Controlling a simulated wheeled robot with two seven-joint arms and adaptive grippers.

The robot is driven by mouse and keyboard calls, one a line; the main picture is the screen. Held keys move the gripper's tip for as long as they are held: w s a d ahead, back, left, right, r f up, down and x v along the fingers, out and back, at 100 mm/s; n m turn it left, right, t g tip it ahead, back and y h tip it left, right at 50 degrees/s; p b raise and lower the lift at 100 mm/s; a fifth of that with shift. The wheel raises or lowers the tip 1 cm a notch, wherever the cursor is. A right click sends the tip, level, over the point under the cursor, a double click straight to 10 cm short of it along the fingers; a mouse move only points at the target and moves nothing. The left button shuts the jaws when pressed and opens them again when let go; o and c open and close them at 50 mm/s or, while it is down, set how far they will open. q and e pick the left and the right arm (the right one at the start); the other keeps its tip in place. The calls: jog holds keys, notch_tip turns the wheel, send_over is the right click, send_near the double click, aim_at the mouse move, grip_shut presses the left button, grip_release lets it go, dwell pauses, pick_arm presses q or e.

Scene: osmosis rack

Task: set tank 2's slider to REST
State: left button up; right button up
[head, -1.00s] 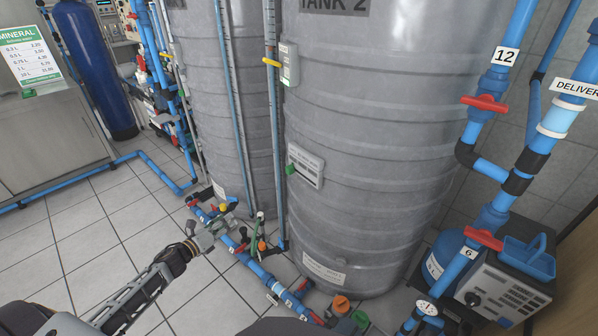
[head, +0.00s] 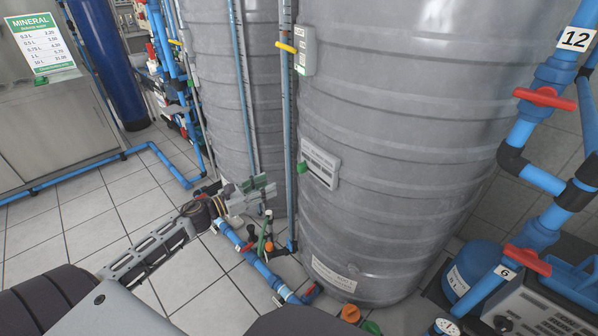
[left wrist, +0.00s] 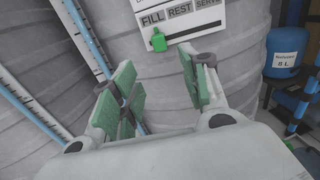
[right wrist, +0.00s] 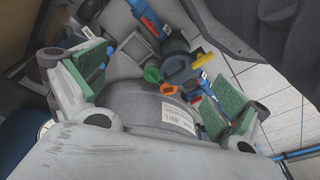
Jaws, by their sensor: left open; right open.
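Tank 2 (head: 400,130) is the large grey ribbed tank at the centre right of the head view. Its white slider plate (head: 326,168) has a green slider knob (head: 302,167) at its left end. In the left wrist view the plate (left wrist: 180,27) reads FILL, REST, SERVE, and the knob (left wrist: 158,41) sits below FILL. My left gripper (head: 262,188) is open and empty, left of the plate and slightly lower in the head view. In the left wrist view its fingers (left wrist: 158,88) are apart below the knob, not touching it. My right gripper (right wrist: 158,88) is open.
A level tube (head: 288,120) with a yellow lever (head: 286,47) runs up beside the tank. Blue floor pipes (head: 255,262) with valves lie below my left gripper. Blue pipes with red handles (head: 543,97) stand at the right. Tiled floor is clear at the left.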

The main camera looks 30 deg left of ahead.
pick_arm(q)
jog(key=shift+w, duration=0.1)
send_near(298, 171)
jog(key=shift+x, duration=1.85)
jog(key=shift+b+x, duration=0.45)
jog(key=shift+x, duration=2.7)
pick_arm(e)
jog(key=shift+w+a+r, duration=0.2)
jog(key=shift+w+r, duration=0.1)
jog(key=shift+r, duration=0.45)
pick_arm(q)
jog(key=shift+d, duration=0.1)
pick_arm(e)
jog(key=shift+s, duration=0.2)
pick_arm(q)
jog(key=c, duration=0.4)
grip_shut()
